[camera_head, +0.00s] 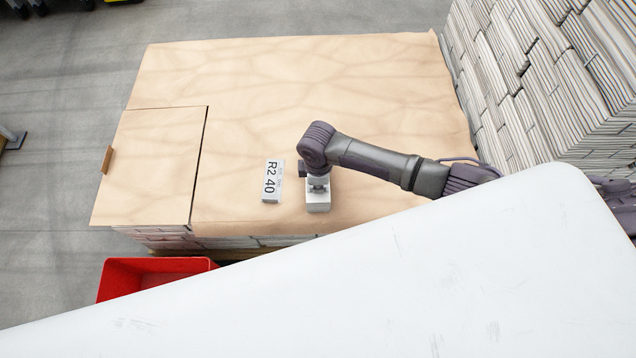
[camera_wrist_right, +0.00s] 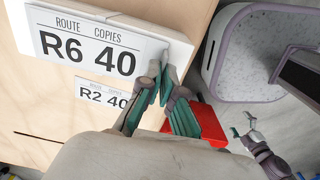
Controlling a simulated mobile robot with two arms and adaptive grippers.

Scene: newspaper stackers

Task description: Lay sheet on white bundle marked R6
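A white piece labelled R6 40 (camera_wrist_right: 88,50) fills the upper left of the right wrist view. It appears nearer to that camera than the R2 label. My right gripper's fingertips (camera_wrist_right: 163,72) are close together at its right end. I cannot tell whether they grip it. In the head view, the right gripper (camera_head: 318,184) is over a small white block (camera_head: 318,200), and no marking can be read there. A separate sheet is not clearly seen. My left gripper is not in the head view. Two small open fingers (camera_wrist_right: 248,124) show at the right of the wrist view, apparently the left gripper.
A label R2 40 (camera_head: 271,180) lies on a large brown paper cover (camera_head: 300,75) over stacked bundles. A smaller brown board (camera_head: 150,165) lies at left. Tall newspaper stacks (camera_head: 545,90) stand at right. A red bin (camera_head: 125,280) is below the pallet's front edge.

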